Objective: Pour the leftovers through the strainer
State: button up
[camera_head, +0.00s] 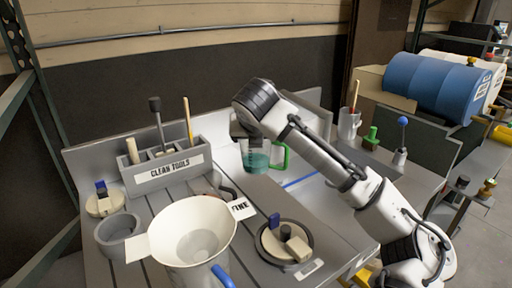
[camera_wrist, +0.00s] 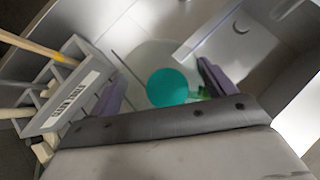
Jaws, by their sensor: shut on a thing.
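A clear jug (camera_head: 256,160) with teal liquid and a green handle is at the back of the bench, right of the tool caddy. My gripper (camera_head: 245,138) reaches it from above and is shut on it. In the wrist view the jug's teal contents (camera_wrist: 167,87) show between the two purple fingers of my gripper (camera_wrist: 160,78). The jug looks roughly upright; whether it touches the bench is unclear. A cream cone strainer (camera_head: 190,232) with a FINE tag (camera_head: 241,208) stands at the front, over a grey vessel with a blue handle (camera_head: 221,276).
The CLEAN TOOLS caddy (camera_head: 166,172) with upright tools stands left of the jug; it also shows in the wrist view (camera_wrist: 62,100). A grey round bowl (camera_head: 117,233) is left of the strainer, a round lidded item (camera_head: 284,244) right of it.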

aim_at(192, 231)
jog(key=k+l, duration=1.25)
